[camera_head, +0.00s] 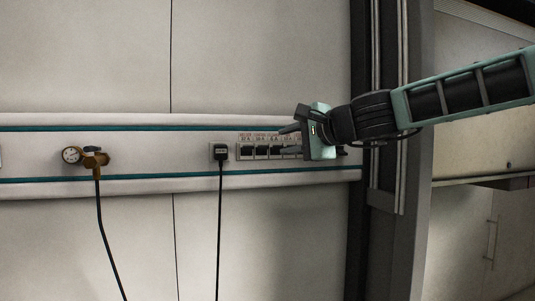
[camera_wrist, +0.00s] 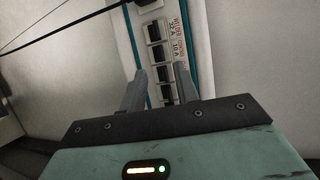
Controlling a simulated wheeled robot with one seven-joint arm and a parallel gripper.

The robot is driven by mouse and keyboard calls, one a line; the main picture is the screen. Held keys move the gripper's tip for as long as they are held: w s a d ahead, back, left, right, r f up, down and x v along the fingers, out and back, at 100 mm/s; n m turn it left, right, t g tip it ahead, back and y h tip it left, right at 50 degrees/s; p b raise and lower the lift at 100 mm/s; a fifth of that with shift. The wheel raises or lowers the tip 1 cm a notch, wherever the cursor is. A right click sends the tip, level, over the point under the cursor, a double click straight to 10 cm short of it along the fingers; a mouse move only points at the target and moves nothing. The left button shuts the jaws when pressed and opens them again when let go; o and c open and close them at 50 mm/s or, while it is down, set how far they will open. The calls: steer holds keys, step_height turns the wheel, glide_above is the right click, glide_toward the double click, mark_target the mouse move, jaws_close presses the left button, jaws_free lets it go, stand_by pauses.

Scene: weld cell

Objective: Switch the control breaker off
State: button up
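A row of breakers with dark faces sits on the wall rail, with small red labels above. The first breaker (camera_head: 247,152) seems to be labelled WELDER 32 A. The second breaker (camera_head: 262,152), labelled 10 A, seems to be the control breaker; it also shows in the wrist view (camera_wrist: 158,53). Its lever position is too small to tell. My gripper (camera_head: 284,140) is in front of the right end of the row and hides part of it. In the wrist view my gripper (camera_wrist: 160,84) has its two fingers apart, with lower breakers showing between them. It holds nothing.
A black plug (camera_head: 221,152) with a hanging cable is left of the breakers. A brass regulator with a gauge (camera_head: 72,155) and hose is further left. A dark post (camera_head: 362,220) stands right of the row. The wall below the rail is mostly clear.

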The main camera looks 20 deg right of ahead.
mark_target(263, 147)
steer(key=shift+x, duration=4)
